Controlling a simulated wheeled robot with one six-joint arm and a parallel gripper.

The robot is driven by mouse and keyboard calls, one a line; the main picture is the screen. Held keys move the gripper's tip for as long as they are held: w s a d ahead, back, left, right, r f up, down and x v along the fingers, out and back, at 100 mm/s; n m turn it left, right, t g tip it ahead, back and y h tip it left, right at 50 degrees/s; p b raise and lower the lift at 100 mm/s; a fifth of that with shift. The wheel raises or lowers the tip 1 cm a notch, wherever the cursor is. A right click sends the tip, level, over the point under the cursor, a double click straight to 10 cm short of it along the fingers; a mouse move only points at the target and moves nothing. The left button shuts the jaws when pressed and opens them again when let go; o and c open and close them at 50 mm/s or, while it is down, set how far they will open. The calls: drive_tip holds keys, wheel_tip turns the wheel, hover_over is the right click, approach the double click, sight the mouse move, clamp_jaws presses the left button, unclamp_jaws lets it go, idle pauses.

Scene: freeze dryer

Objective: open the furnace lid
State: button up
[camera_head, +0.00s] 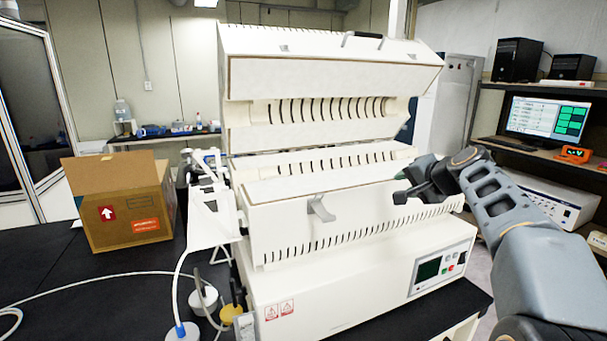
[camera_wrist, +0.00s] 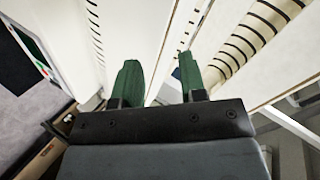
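The white furnace (camera_head: 350,205) stands on a black-topped bench. Its lid (camera_head: 330,80) is raised and tilted back, with the slotted inside of the upper half facing forward above the slotted lower half. A dark handle (camera_head: 362,37) is on the lid's top edge. A grey latch (camera_head: 320,208) hangs on the front of the lower half. My gripper (camera_head: 402,186) is at the right part of the lower half's front, below the raised lid. In the wrist view, its green fingers (camera_wrist: 158,58) are spread with nothing between them. White furnace panels and slots lie beyond them.
A cardboard box (camera_head: 122,205) sits to the left on the black bench (camera_head: 50,270). White tubing and fittings (camera_head: 212,215) are at the furnace's left end. A control panel (camera_head: 440,267) is low on its front. A shelf with a monitor (camera_head: 545,120) stands at right.

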drive_tip(key=s+a+f+n+g+h, duration=0.2)
drive_tip(key=s+a+f+n+g, duration=0.2)
drive_tip(key=s+f, duration=0.8)
drive_tip(key=s+a+f+n+g+h, duration=0.2)
drive_tip(key=s+a+f+n+g, duration=0.2)
drive_tip(key=s+f, duration=0.8)
drive_tip(key=shift+s+a+n, duration=0.25)
drive_tip(key=shift+s+n, duration=0.35)
drive_tip(key=shift+s, duration=1.05)
